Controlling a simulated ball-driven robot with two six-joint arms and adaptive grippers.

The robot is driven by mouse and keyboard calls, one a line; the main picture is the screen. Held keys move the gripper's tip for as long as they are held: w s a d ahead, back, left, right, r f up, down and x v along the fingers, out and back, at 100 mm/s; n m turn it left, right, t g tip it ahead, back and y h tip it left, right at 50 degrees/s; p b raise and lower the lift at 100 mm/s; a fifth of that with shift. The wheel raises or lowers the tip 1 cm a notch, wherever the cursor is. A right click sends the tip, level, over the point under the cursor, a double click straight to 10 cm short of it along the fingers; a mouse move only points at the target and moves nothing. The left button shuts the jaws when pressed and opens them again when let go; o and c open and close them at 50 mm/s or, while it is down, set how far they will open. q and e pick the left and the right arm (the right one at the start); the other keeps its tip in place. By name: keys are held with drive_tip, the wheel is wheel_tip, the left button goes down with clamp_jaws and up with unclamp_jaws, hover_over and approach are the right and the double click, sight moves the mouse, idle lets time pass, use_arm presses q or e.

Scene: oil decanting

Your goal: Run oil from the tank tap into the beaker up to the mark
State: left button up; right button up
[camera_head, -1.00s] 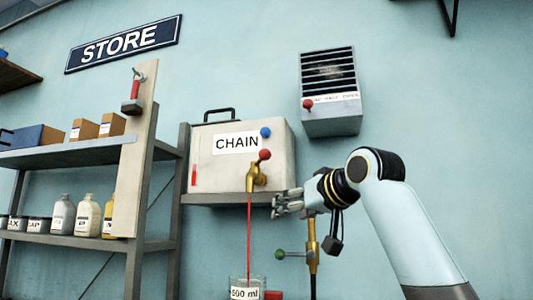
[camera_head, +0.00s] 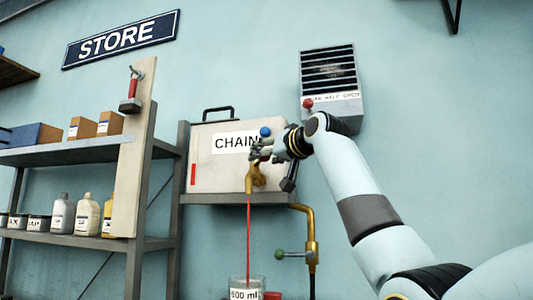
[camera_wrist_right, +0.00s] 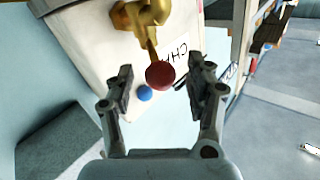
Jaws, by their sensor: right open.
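The tank (camera_head: 205,165), a pale box labelled CHAIN, stands on a shelf. Its brass tap (camera_head: 254,180) has a red knob, hidden behind my gripper in the head view; the red knob (camera_wrist_right: 160,74) shows in the right wrist view. A thin red stream of oil (camera_head: 248,235) runs from the tap down into the glass beaker (camera_head: 262,283), whose lower part is cut off by the frame. Its oil level and mark cannot be made out. My right gripper (camera_head: 258,150) is at the tap, its fingers (camera_wrist_right: 160,90) open on either side of the red knob. My left gripper is not in view.
A blue knob (camera_head: 265,132) is on the tank's front. A brass pipe with a green-knobbed lever (camera_head: 280,254) stands right of the beaker. A wall vent box (camera_head: 331,95) with a red knob hangs just above my right arm. Shelves with bottles (camera_head: 88,215) stand left.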

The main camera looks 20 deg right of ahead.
drive_tip(key=shift+w, duration=0.15)
drive_tip(key=shift+c, duration=0.4)
clamp_jaws()
